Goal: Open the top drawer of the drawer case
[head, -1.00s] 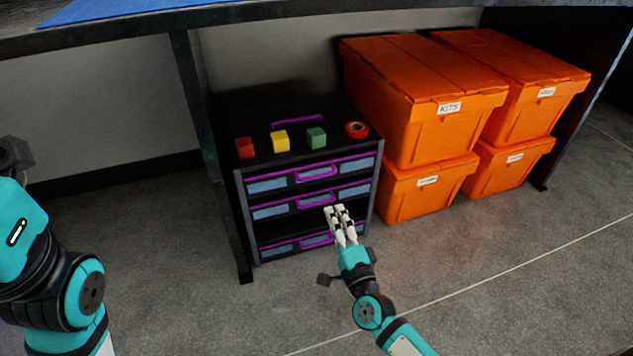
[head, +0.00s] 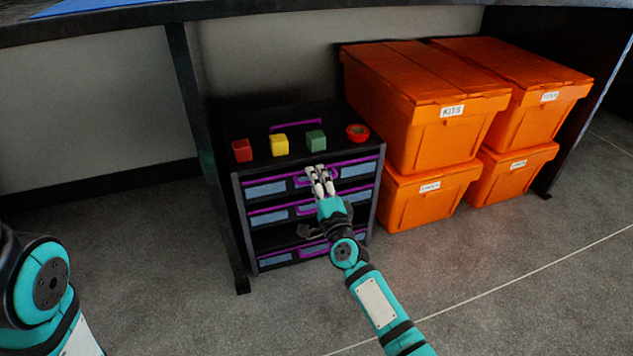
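The black drawer case (head: 237,205) stands on the floor under the table. Its top drawer (head: 266,190) has purple trim, bluish clear panels and a purple pull in the middle; it looks closed, flush with the front. My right gripper (head: 317,172) is at that pull, its white fingers pointing at it and covering part of it. The fingers are close together; whether they touch or grip the pull cannot be told. Lower drawers, with a dark gap above the bottom one, are partly behind my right arm. My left gripper is out of view; only its arm shows at lower left.
On the case's top are a red block (head: 242,150), a yellow block (head: 279,145), a green block (head: 316,141) and a red tape roll (head: 357,132). Orange bins (head: 425,130) stand close on the right. A table leg (head: 205,150) is close on the left. The floor in front is clear.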

